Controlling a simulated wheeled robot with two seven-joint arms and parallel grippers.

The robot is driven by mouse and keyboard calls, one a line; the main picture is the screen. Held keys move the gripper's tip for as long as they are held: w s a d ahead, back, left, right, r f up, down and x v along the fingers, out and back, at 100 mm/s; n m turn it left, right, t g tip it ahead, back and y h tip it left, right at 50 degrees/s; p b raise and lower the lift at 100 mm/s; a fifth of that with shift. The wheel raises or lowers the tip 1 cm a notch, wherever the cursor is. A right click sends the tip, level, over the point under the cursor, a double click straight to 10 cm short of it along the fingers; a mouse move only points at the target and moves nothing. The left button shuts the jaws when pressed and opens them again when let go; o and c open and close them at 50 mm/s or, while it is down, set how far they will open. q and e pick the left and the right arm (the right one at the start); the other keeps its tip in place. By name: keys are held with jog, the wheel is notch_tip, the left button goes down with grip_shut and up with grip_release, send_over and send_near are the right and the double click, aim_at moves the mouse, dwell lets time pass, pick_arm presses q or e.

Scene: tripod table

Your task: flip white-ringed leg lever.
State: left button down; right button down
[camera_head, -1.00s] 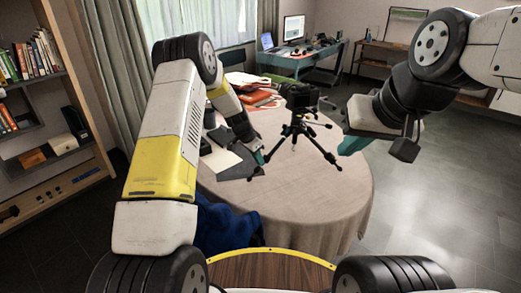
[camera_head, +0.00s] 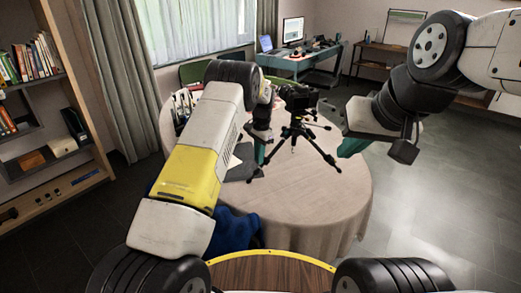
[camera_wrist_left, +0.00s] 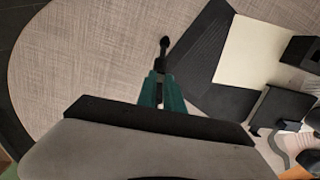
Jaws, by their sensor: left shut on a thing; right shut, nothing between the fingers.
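The black tripod (camera_head: 297,129) stands upright on the round table with a camera (camera_head: 299,99) on top and its legs spread. My left gripper (camera_head: 261,153) reaches down at its left leg (camera_head: 272,156). In the left wrist view the teal fingers (camera_wrist_left: 161,88) are closed around a dark part of a leg, with its black foot (camera_wrist_left: 164,45) sticking out beyond them. My right gripper (camera_head: 353,146) is shut and empty, held up to the right of the tripod.
The round table (camera_head: 315,215) has bare cloth in front of and right of the tripod. A dark folder (camera_wrist_left: 205,60) and a pale sheet (camera_wrist_left: 250,50) lie beside the left gripper. A blue cloth (camera_head: 233,232) hangs at the table's front left.

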pick_arm(q)
jog(key=shift+w+d+r+g+y, duration=0.15)
jog(key=shift+r+g+y, duration=0.05)
jog(key=shift+g+y, duration=0.3)
dwell(0.3)
jog(key=c, duration=1.5)
grip_release()
jog(key=shift+o, duration=0.2)
jog(key=v, duration=0.7)
jog(key=shift+d+r, duration=0.15)
jog(key=shift+r, duration=0.25)
jog(key=shift+c, duration=0.4)
